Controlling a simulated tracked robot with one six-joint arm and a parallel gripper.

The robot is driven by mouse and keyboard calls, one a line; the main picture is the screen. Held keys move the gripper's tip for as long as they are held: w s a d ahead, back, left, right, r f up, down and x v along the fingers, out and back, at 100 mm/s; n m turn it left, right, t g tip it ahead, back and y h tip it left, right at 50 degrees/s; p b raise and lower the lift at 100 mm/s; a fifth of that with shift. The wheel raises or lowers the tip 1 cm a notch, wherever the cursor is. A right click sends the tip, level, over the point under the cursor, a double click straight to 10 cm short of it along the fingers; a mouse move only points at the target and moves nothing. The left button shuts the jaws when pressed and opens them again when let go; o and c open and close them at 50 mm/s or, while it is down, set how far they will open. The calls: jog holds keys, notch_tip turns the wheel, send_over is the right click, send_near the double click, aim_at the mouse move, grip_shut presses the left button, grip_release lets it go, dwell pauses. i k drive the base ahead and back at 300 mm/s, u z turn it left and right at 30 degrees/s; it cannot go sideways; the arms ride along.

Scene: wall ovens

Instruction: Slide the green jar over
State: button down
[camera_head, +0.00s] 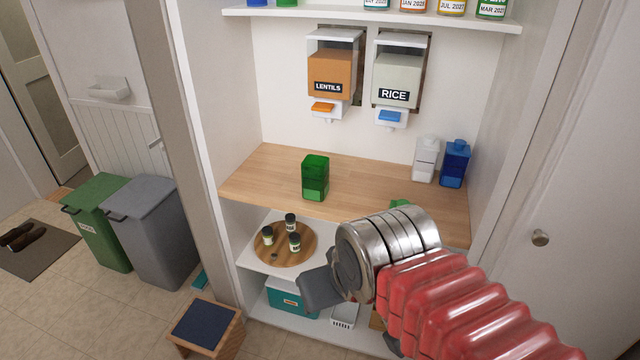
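The green jar (315,180) is a dark green, see-through, squared container. It stands upright on the wooden counter (265,167), left of the middle and near the front edge. My gripper (345,300) is at the lower middle of the picture, in front of and below the counter, apart from the jar. One grey finger shows on its left; my wrist and red sleeve hide most of the rest, so its opening cannot be judged. A small green piece (401,203) shows on the counter just above my wrist, partly hidden.
A white bottle (426,160) and a blue bottle (455,165) stand at the counter's back right. LENTILS (331,75) and RICE (397,80) dispensers hang above. A round board (273,258) with small jars lies on the lower shelf. The counter right of the jar has free room.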

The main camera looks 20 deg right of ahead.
aim_at(315, 178)
jog(key=u, duration=0.3)
jog(key=i, duration=1)
jog(key=u, duration=0.65)
